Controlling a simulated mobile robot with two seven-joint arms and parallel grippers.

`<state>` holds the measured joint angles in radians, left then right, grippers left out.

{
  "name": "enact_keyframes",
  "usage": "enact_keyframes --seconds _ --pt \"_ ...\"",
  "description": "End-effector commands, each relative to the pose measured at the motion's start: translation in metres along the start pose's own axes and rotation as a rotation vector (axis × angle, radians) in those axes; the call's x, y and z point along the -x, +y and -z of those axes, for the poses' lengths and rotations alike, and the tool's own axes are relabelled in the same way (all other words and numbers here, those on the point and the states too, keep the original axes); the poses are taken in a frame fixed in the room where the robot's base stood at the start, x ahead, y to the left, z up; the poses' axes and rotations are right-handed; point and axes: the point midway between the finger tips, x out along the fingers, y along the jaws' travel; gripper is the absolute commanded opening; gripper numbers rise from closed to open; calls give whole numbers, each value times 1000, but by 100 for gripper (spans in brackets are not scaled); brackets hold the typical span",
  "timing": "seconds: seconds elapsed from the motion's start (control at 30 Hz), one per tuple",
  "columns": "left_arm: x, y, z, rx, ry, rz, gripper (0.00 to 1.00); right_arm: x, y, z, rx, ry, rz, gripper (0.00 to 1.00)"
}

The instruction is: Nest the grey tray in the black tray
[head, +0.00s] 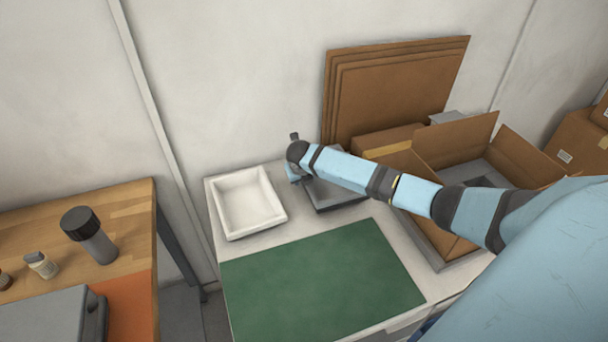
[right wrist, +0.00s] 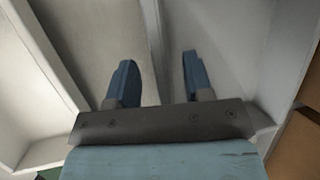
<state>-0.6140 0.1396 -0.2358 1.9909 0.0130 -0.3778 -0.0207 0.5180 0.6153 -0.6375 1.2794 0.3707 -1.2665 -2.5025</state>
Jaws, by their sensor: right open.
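A dark grey tray (head: 338,203) lies on the white-topped table, partly hidden under my right arm. I cannot tell whether it is the grey or the black tray, or whether it holds another. My right gripper (head: 292,174) is at its left side, close to a white tray (head: 249,203). In the right wrist view the right gripper (right wrist: 158,82) has its two blue fingers apart, with a thin upright edge between them and pale surfaces around. Contact with that edge cannot be told. My left gripper is not in view.
A green mat (head: 322,280) covers the table's front. An open cardboard box (head: 430,222) stands to the right, with flat cardboard sheets (head: 395,85) against the wall behind. A wooden bench (head: 125,215) at left carries a dark-capped cylinder (head: 90,236).

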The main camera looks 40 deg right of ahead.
Motion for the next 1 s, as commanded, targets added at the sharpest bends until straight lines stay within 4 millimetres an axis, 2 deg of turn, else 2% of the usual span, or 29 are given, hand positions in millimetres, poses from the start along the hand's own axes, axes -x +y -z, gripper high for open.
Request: enact_keyframes --seconds 0.03,0.2,0.5,0.67,0.83,1.0 --pt "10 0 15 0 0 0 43 15 -2 -4 2 0 1 47" --pt "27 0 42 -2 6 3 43 39 -3 -4 1 2 1 47" --pt "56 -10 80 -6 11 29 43 79 -4 -3 2 4 0 47" --pt "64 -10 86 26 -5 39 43 98 -3 -2 2 6 1 47" --pt "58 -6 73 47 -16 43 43 111 -2 1 1 6 2 47" --pt "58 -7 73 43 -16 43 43 117 -2 1 1 8 2 47"
